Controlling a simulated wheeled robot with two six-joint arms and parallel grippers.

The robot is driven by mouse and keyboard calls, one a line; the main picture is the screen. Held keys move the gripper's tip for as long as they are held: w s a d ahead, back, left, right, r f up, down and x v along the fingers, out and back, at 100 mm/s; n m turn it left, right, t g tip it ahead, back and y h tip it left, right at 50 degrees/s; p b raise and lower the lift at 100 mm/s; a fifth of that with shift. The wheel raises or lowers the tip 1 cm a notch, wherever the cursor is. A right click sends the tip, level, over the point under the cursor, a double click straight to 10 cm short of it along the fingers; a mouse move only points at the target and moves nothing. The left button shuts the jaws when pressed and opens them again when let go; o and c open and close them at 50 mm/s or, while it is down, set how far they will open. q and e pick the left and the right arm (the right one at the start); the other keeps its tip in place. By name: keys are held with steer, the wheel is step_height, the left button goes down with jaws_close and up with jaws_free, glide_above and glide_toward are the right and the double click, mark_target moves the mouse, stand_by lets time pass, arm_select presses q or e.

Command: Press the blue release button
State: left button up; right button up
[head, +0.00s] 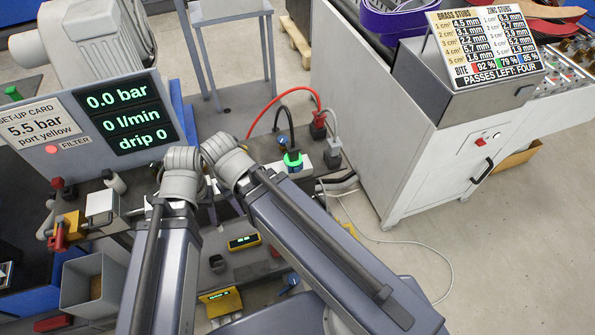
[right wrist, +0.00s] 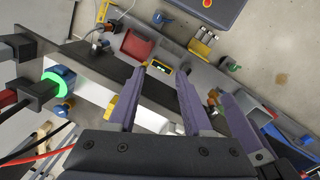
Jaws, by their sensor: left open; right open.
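In the head view, a blue knob (head: 283,141) stands beside a fitting with a glowing green ring (head: 292,159) at the far end of the bench. I cannot tell whether any blue part seen is the release button. The right wrist view shows a blue part against the green ring (right wrist: 58,86) at left. My left gripper (head: 212,214) points down over the bench, largely hidden by the arms; its purple finger also shows in the right wrist view (right wrist: 240,112). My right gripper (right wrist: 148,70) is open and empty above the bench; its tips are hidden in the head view.
A screen (head: 125,115) reads 0.0 bar, 0 l/min, drip 0. A yellow display box (head: 243,242) sits below the arms. Red and black hoses (head: 285,93) rise near the ring. A grey bin (head: 92,287) stands at left; a white cabinet (head: 400,150) stands at right.

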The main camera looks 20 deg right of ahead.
jaws_close()
stand_by(1.5)
